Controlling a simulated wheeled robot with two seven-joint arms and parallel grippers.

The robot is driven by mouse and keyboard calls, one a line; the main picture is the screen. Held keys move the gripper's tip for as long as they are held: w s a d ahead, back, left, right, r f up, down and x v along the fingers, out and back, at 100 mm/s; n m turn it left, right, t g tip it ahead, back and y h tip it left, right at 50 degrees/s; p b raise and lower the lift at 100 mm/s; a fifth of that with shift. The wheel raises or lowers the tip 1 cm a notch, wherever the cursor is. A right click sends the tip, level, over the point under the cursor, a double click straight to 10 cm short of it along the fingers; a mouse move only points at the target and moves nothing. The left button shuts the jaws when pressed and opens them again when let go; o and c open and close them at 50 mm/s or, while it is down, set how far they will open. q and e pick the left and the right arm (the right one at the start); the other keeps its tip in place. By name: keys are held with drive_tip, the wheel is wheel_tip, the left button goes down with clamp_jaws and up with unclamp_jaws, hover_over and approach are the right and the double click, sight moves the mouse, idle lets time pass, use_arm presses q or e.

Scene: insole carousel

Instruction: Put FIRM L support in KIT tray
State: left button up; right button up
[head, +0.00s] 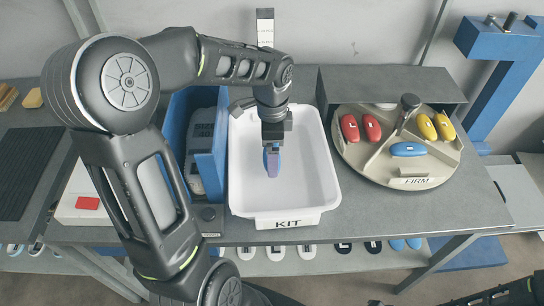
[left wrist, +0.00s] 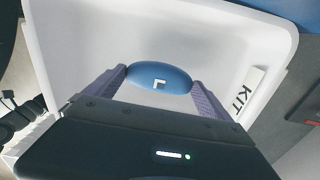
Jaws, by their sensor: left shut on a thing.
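A blue oval support (left wrist: 160,78) with a white L-shaped mark sits between the purple fingers of my left gripper (left wrist: 155,88), which is shut on it. In the head view my left gripper (head: 272,162) points down over the inside of the white KIT tray (head: 242,195). The support is mostly hidden there by the fingers. The KIT label (head: 288,222) is on the tray's front. I see nothing else in the tray. Whether the support touches the tray floor, I cannot tell. My right gripper is out of view.
The round carousel (head: 350,165) at right holds two red supports (head: 360,128), two yellow supports (head: 436,127) and one blue support (head: 408,149) by the FIRM label (head: 415,181). A blue bin (head: 212,165) stands left of the tray. A blue press frame (head: 495,75) stands behind, right.

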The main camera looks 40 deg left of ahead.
use_arm(q)
drive_tip(key=shift+f, duration=1.45)
drive_tip(key=shift+f, duration=0.2)
drive_tip(key=o, duration=1)
drive_tip(key=shift+c, duration=0.2)
wheel_tip(320, 180, up, 12)
drive_tip(key=shift+r, duration=0.2)
